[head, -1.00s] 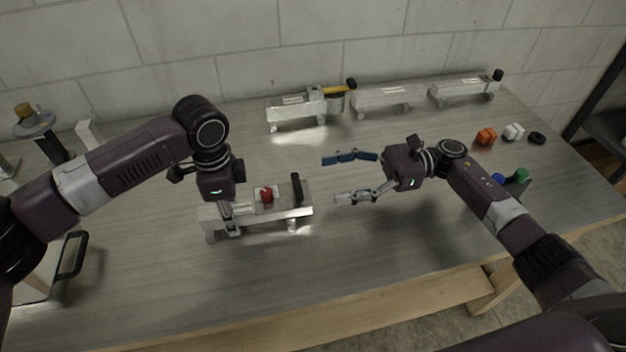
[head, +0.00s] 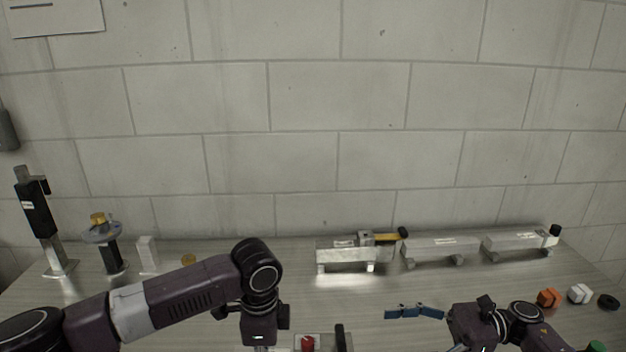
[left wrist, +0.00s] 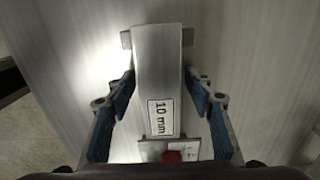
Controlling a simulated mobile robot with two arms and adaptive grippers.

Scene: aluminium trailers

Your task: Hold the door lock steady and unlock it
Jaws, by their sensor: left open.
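The door lock trailer is an aluminium bar, cut off at the bottom of the head view. Its red knob (head: 308,343) and black upright handle (head: 340,338) show there. My left gripper (left wrist: 160,78) is open, with one blue-padded finger on each side of the bar. I cannot tell if either finger touches it.
Several aluminium trailers stand along the back: one with a yellow-and-black tool (head: 388,237), a plain one (head: 440,247) and one with a black knob (head: 520,241). Orange (head: 549,298) and white (head: 580,294) pieces and a black ring (head: 609,302) lie at right. A block wall closes the back.

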